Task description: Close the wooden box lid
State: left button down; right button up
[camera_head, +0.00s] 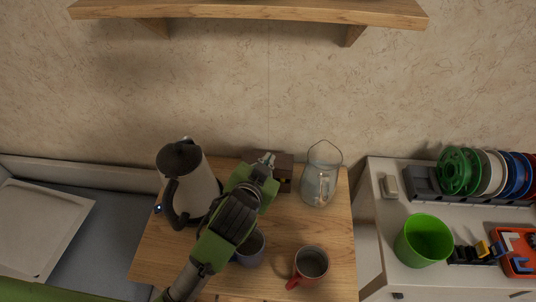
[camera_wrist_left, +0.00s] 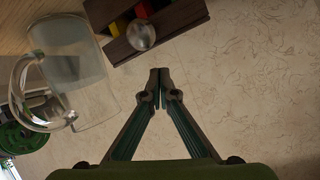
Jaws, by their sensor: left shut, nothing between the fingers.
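The small dark brown wooden box (camera_head: 284,172) stands at the back of the wooden table near the wall, partly hidden by my left gripper (camera_head: 267,161). In the left wrist view the box (camera_wrist_left: 182,19) is at the top, cut off by the frame edge. Red and yellow items show inside it, so at least part of it is open. A round metallic knob or ball (camera_wrist_left: 141,34) shows at its near side. I cannot clearly make out the lid. My left gripper (camera_wrist_left: 158,88) is shut and empty, its fingertips apart from the box in the picture. My right gripper is not in view.
A kettle (camera_head: 197,185) stands left of the box and a glass jug (camera_head: 320,180) right of it. A blue-grey cup (camera_head: 252,248) and a red-handled mug (camera_head: 311,264) are nearer. A wooden shelf (camera_head: 250,12) is above. A white cabinet (camera_head: 375,215) stands right.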

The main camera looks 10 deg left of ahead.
pick_arm(q)
jog(key=shift+s+f+p, duration=0.45)
jog(key=shift+s+f, duration=0.25)
jog(key=shift+s, duration=0.2)
jog(key=shift+s+f, duration=0.45)
jog(key=shift+f, duration=0.2)
jog(key=v, duration=1.2)
